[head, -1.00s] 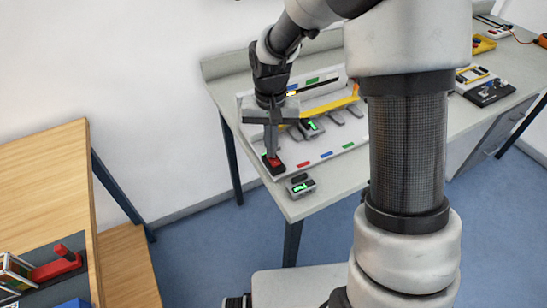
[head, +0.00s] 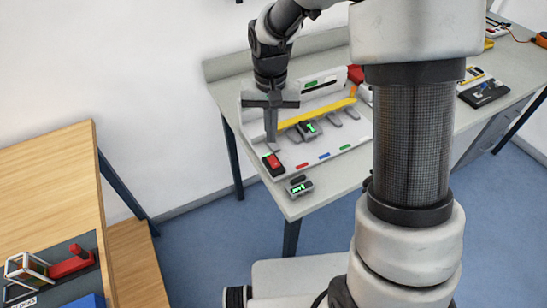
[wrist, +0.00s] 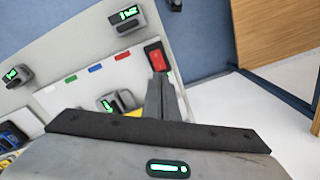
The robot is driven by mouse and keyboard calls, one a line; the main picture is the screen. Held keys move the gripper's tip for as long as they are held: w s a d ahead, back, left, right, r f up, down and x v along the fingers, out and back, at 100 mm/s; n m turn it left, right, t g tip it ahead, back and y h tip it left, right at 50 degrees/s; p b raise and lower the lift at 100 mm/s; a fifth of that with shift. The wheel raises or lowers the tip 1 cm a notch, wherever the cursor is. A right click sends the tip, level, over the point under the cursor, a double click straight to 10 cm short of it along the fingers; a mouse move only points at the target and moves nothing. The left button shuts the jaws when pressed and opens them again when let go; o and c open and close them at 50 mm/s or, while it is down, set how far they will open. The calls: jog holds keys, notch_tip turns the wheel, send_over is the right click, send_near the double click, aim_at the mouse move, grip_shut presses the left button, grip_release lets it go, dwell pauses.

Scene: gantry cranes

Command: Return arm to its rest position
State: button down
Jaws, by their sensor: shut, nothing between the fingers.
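My gripper (head: 272,146) is shut and empty. In the head view it points down just behind a red rocker switch (head: 273,163) in a black housing, at the left end of a white panel on the grey table. The fingertips are raised a little and apart from the switch. In the wrist view the closed fingers (wrist: 160,82) show in the middle, with the red switch (wrist: 154,56) just beyond them. My arm reaches down to the table from above.
The grey table (head: 222,88) carries a yellow bar (head: 318,112), small grey devices with green displays (head: 299,187) and coloured tags. A wooden shelf (head: 50,190) with a red item (head: 72,262) stands at left. Blue floor lies open between.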

dwell(0.3)
jog(key=s+d+r+t+p, duration=0.1)
jog(key=s+d+r+p, duration=0.1)
jog(key=s+r, duration=0.35)
jog(key=s+d+r+t+p, duration=0.1)
jog(key=s+d+r, duration=0.15)
jog(key=r, duration=0.55)
jog(key=s+d+r+t+p, duration=0.1)
jog(key=s+d+r+p, duration=0.15)
jog(key=r, duration=0.45)
jog(key=s+d+r+t, duration=0.1)
jog(key=s+r, duration=0.1)
jog(key=s, duration=0.2)
jog(key=s+d+r+n+t+p, duration=0.1)
jog(key=s+r, duration=0.1)
jog(key=s, duration=0.3)
jog(key=shift+s+d+r+t, duration=0.25)
jog(key=shift+t, duration=0.05)
